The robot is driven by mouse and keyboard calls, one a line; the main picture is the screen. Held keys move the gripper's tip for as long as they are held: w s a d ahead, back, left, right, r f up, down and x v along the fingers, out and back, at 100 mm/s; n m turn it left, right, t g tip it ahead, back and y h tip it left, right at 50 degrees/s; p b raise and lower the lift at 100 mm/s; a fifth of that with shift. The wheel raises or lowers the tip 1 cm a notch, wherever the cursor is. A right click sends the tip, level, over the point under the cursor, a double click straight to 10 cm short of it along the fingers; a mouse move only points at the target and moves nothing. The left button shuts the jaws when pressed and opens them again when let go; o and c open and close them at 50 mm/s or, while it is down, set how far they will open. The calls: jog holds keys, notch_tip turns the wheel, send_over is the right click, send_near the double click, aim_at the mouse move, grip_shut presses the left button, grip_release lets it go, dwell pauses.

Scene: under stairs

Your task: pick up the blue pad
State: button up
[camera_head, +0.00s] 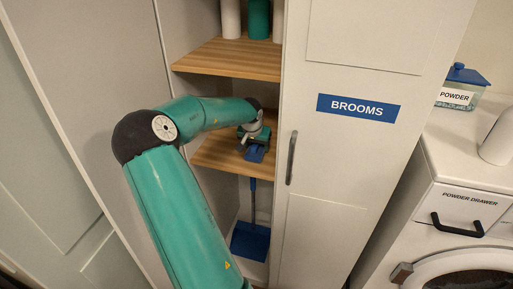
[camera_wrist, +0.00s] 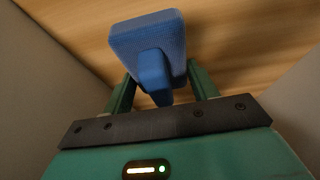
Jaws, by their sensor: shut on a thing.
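The blue pad (camera_wrist: 146,34) is a thick textured block with a blue grip piece on it, in the upper middle of the wrist view. My gripper (camera_wrist: 160,90) is shut on the grip piece, one finger on each side. In the head view my gripper (camera_head: 252,138) is inside the open cupboard at the middle wooden shelf (camera_head: 215,156), with the blue pad (camera_head: 256,153) at its tip near the shelf's front edge. Wood fills the background behind the pad in the wrist view. I cannot tell whether the pad touches the shelf.
An upper shelf (camera_head: 230,58) with bottles lies above my arm. A blue dustpan or broom (camera_head: 251,240) stands below. The door marked BROOMS (camera_head: 350,150) borders the opening on the right. A washing machine (camera_head: 470,215) with a powder box (camera_head: 462,88) is further right.

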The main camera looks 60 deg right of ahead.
jog(key=shift+r, duration=0.7)
notch_tip(320, 180, up, 2)
jog(key=shift+r, duration=0.1)
jog(key=s+a, duration=0.2)
jog(key=a, duration=1.5)
jog(key=shift+s+a, duration=0.4)
